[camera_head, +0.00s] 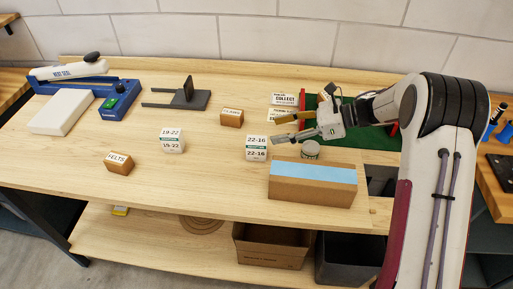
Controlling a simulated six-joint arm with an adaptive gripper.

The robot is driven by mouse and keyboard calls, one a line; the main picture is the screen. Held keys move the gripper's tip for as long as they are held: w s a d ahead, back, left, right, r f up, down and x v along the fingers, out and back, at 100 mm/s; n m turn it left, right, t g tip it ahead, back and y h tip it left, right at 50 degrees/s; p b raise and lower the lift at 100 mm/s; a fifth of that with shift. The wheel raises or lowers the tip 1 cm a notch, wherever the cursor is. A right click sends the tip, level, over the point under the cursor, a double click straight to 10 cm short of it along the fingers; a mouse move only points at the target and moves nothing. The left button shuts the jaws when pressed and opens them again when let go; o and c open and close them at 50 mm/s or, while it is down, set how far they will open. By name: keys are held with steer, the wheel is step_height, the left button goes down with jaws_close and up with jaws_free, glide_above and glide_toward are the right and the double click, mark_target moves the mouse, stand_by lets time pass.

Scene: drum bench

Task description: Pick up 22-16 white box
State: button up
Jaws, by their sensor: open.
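The white box labelled 22-16 (256,154) stands upright on the wooden bench, right of the middle. It has dark print and a green band on its front. My gripper (278,129) is open and empty, just above and to the right of the box, with its fingers pointing left. One finger shows yellowish and the other grey. The gripper looks apart from the box, though the exact gap is hard to judge. A similar white box labelled 19-22 (172,146) stands further left.
A brown block with a blue top (312,182) lies close to the right front of the 22-16 box. A round grey-white item (310,149) stands beside it. Bench between is clear.

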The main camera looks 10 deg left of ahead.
mark_target(257, 140)
steer(key=shift+s+d+f+n+g, duration=0.1)
steer(key=shift+s+f+n+g, duration=0.35)
steer(key=shift+s+f, duration=0.25)
steer(key=shift+x, duration=1.3)
steer(key=shift+r+x, duration=0.1)
steer(key=shift+x, duration=1.2)
steer(key=shift+r+x, duration=0.15)
steer(key=shift+x, duration=1.15)
steer(key=c, duration=1.3)
